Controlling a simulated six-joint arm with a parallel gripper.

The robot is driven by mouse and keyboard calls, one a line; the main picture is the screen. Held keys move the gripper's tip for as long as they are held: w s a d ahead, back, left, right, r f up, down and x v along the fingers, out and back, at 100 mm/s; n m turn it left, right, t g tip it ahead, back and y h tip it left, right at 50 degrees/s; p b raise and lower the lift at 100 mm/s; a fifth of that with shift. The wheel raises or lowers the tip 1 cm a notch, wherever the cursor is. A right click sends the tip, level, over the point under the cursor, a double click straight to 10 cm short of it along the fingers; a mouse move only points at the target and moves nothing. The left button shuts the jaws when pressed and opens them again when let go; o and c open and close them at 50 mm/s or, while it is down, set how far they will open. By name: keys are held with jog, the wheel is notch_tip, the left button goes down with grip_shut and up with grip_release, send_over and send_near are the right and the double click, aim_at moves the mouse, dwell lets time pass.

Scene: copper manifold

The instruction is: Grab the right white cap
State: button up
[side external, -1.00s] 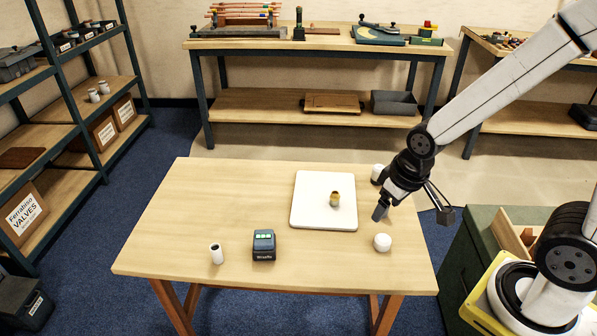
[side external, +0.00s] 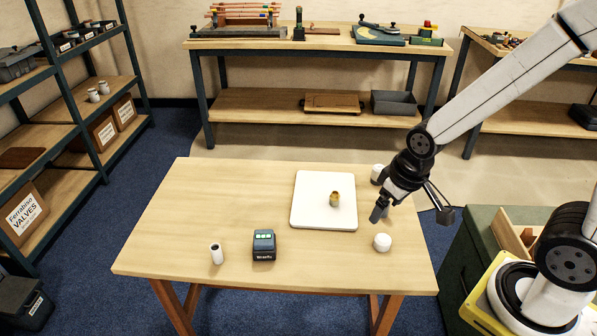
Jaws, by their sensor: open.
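A white cap (side external: 382,242) sits on the table near its right edge, in front of my gripper. Another white cap (side external: 377,173) stands farther back, partly hidden behind my gripper. My gripper (side external: 382,212) is above the right part of the table, between the two white caps and apart from the front one. It is open, and I see nothing held in it. Its fingers are dark and partly overlap in this view.
A white board (side external: 312,212) with a brass fitting (side external: 334,198) lies left of my gripper. The table's (side external: 200,205) left half is mostly clear.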

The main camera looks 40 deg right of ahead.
jog(key=m+t+y, duration=0.7)
jog(key=m+y, duration=0.3)
jog(key=m, duration=1.7)
send_near(383, 241)
jog(key=shift+w+a+f, duration=0.2)
jog(key=shift+w+f, duration=0.55)
jog(key=shift+w, duration=0.25)
jog(key=shift+a, duration=0.1)
jog(key=shift+x, duration=1.3)
